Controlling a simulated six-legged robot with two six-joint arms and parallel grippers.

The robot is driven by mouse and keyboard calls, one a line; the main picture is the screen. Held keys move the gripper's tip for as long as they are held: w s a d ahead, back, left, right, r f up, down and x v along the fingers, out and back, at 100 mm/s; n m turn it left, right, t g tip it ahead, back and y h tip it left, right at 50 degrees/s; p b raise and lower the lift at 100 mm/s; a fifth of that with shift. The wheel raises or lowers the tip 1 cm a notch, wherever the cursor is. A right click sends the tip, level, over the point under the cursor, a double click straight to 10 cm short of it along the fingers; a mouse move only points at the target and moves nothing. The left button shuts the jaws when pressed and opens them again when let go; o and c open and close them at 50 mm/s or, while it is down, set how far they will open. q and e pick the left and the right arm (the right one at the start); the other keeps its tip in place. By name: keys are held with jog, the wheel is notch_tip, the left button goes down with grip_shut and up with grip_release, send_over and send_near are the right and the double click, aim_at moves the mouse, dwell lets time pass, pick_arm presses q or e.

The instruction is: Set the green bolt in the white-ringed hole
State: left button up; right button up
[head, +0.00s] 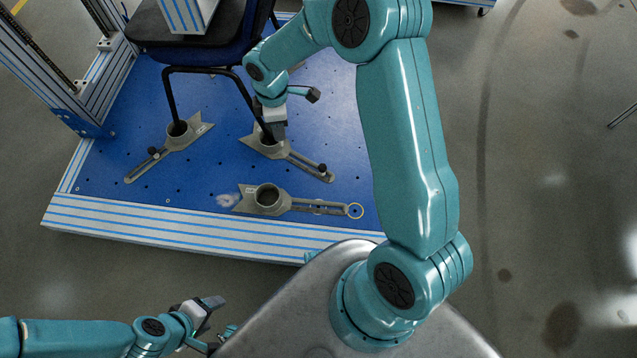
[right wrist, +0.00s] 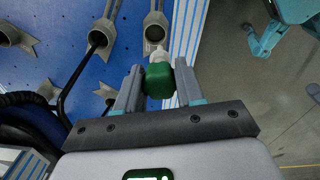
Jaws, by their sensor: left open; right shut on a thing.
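The white-ringed hole (head: 355,211) is at the right end of the nearest grey bracket (head: 267,199), which lies on the blue plate (head: 207,180). My right gripper (head: 277,131) reaches down over the plate by the middle bracket in the head view. In the right wrist view its fingers (right wrist: 158,88) are shut on the green bolt (right wrist: 158,80). A pale part shows just past the bolt; I cannot tell if it is shank or ring. The head view does not show the bolt. My left gripper (head: 211,309) is open and empty, off the plate at lower left.
A chair (head: 190,55) stands on the plate, its legs at two other brackets with dark knobs (head: 322,168). A metal frame (head: 62,70) rises at the left. Striped edging (head: 170,232) borders the plate's front. Grey floor on the right is mostly clear.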

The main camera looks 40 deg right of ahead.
pick_arm(q)
notch_tip(320, 180, down, 20)
jog(key=b, duration=1.8)
jog(key=shift+a+f, duration=0.15)
jog(key=shift+a, duration=0.2)
pick_arm(e)
jog(key=s+d+f+n, duration=0.2)
jog(key=f+n, duration=0.3)
jog(key=f, duration=0.8)
jog(key=s+d+f+n, duration=0.2)
jog(key=f+n, duration=0.3)
jog(key=f, duration=0.8)
jog(key=s+d+f+n, duration=0.2)
jog(key=f+n, duration=0.3)
jog(key=f, duration=0.9)
jog(key=shift+s+d, duration=0.25)
jog(key=shift+d, duration=0.3)
pick_arm(q)
jog(key=shift+f, duration=0.1)
jog(key=shift+t, duration=0.4)
jog(key=f+b, duration=0.1)
jog(key=w+f+b, duration=0.1)
jog(key=f+b, duration=0.1)
jog(key=w+f+b, duration=0.1)
jog(key=b, duration=0.1)
jog(key=shift+a+f, duration=0.2)
jog(key=shift+a, duration=0.2)
pick_arm(e)
notch_tip(320, 180, down, 6)
jog(key=shift+r, duration=0.1)
